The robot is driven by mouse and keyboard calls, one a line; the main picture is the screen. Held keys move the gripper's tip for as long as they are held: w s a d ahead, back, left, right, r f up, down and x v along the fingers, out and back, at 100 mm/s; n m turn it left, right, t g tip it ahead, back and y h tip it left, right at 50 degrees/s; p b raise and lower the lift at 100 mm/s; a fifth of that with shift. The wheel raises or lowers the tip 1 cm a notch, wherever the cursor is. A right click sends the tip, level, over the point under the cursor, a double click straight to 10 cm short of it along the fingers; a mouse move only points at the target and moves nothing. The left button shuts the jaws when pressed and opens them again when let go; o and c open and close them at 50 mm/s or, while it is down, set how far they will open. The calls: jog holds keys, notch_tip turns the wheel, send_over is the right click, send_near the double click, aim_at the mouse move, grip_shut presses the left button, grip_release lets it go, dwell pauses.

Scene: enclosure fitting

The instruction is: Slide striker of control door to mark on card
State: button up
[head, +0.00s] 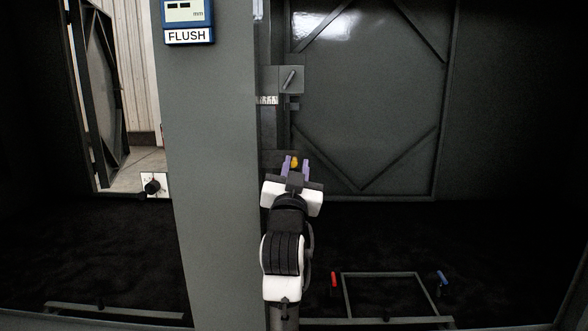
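My gripper (296,164) is in the middle of the head view, its two purple fingers spread apart. A small orange-yellow piece (294,162) shows between or just beyond the fingertips; I cannot tell if they touch it. I cannot tell whether this piece belongs to the striker. Above, a grey latch box with a slanted lever (290,79) sits at the left edge of the large braced door (370,100). A small dark block (293,103) is below it. A white strip with dark marks (266,100), perhaps the card, is on the frame left of that block.
A wide grey post (213,160) stands left of my arm, bearing a blue mm display (187,11) over a "FLUSH" label (188,36). A black knob on a white plate (153,186) is further left. A low frame (382,275) with red and blue handles lies lower right.

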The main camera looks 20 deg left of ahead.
jog(key=b+v, duration=0.4)
jog(key=v, duration=0.9)
jog(key=shift+s, duration=0.4)
jog(key=shift+d+f, duration=0.1)
